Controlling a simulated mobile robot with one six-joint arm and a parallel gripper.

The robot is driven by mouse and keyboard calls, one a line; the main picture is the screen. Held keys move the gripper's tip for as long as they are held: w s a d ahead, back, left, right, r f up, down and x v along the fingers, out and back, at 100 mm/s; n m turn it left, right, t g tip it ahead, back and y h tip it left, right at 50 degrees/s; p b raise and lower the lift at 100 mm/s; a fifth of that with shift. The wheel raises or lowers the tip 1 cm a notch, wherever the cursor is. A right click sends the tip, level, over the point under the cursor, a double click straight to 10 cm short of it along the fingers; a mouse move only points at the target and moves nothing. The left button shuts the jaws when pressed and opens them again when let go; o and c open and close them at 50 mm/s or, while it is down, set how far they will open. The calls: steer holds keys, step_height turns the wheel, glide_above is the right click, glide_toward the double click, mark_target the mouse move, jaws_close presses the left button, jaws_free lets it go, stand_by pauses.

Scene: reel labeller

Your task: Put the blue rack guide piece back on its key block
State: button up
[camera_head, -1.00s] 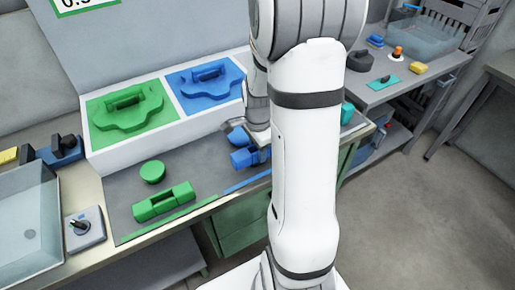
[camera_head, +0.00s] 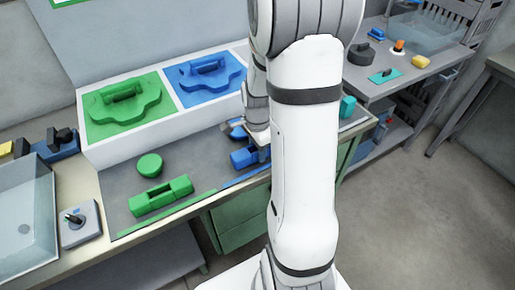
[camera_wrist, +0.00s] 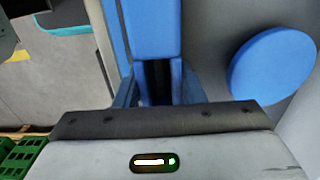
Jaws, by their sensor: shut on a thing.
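My gripper (camera_wrist: 158,85) is low over the work surface in the wrist view, with a long blue bar (camera_wrist: 151,28) between its fingers. It is shut on this blue piece, which I take as the rack guide piece. In the head view a blue block (camera_head: 243,158) lies on the grey mat right at my gripper, partly hidden by my arm. I cannot tell there where the guide piece ends and its key block begins. A blue round piece (camera_wrist: 273,64) lies beside the bar, apart from it; it also shows in the head view (camera_head: 236,129).
A white sloped stand (camera_head: 130,147) holds a green shaped piece (camera_head: 124,105) and a blue one (camera_head: 210,72). A green disc (camera_head: 150,165) and green block (camera_head: 161,196) lie left on the mat. A grey tray (camera_head: 27,215) stands far left.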

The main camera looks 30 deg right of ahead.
steer(key=o, duration=1.2)
steer(key=shift+r, duration=0.15)
step_height(320, 180, up, 8)
steer(key=shift+f, duration=0.2)
steer(key=shift+a+r, duration=0.15)
steer(key=s+a+r+n+t, duration=0.1)
steer(key=s+a+r+n, duration=0.3)
steer(key=s+a+n, duration=0.2)
steer(key=s+a+r+n+t, duration=0.1)
steer(key=s+a+r+n, duration=0.3)
steer(key=n, duration=0.7)
steer(key=shift+s+a+n+t, duration=0.35)
steer(key=shift+s+a, duration=0.5)
steer(key=shift+s, duration=0.3)
